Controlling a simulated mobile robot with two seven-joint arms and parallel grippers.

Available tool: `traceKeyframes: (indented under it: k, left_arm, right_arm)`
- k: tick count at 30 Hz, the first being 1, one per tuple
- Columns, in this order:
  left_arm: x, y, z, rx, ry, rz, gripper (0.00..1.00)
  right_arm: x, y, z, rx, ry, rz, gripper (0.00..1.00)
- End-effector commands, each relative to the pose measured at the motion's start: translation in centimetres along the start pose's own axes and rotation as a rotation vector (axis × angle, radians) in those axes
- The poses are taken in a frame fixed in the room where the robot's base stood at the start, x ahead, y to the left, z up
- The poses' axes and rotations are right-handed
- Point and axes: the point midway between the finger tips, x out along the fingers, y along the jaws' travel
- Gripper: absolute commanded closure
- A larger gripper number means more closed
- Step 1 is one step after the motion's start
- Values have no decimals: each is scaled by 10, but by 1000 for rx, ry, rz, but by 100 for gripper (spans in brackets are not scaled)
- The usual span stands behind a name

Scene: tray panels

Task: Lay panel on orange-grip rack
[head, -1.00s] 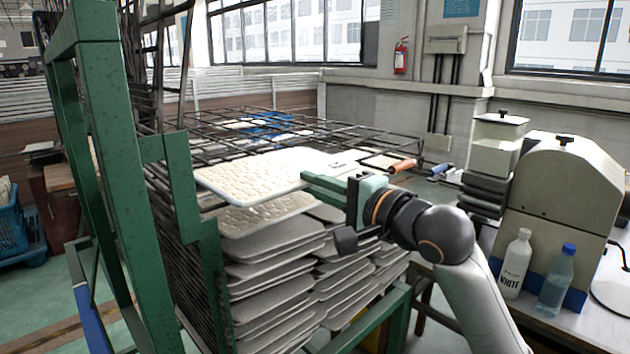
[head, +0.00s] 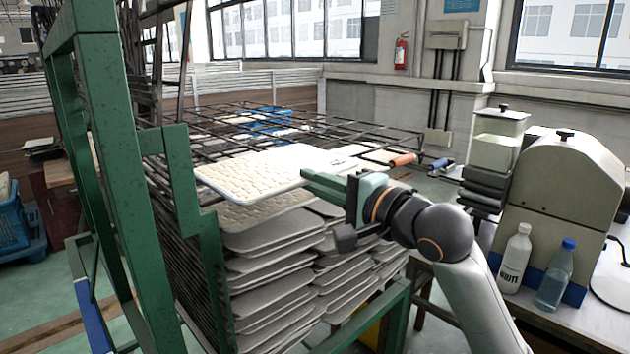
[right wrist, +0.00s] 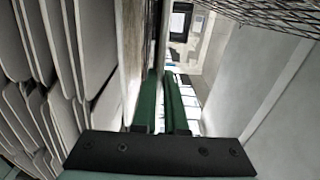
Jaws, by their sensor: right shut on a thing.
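A cream panel (head: 255,175) with rows of small pieces shows in the head view. My right gripper (head: 318,183) is shut on its right edge and holds it roughly level, close above another panel on the stacked trays. In the right wrist view the green fingers (right wrist: 165,105) reach to the panel's edge. The orange-grip rack (head: 402,160) is a dark wire rack behind the panel, with an orange grip at its right end. A second rack grip (head: 440,164) is blue. My left gripper is not in view.
Stacked grey trays (head: 270,270) stand below the panel. A green frame (head: 115,190) rises at the left. A table on the right holds a white bottle (head: 515,258), a clear bottle (head: 556,275) and a beige machine (head: 565,200).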

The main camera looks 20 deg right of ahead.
Motion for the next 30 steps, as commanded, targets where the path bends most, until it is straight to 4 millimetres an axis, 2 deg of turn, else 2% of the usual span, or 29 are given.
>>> traceKeyframes:
  k: [9,10,18,30]
  left_arm:
    - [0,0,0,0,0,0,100]
    - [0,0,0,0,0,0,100]
    - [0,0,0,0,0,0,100]
    - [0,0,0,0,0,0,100]
  right_arm:
    - [0,-1,0,0,0,-2,100]
    - [0,-1,0,0,0,-2,87]
    - [0,0,0,0,0,-1,57]
    - [0,0,0,0,0,1,55]
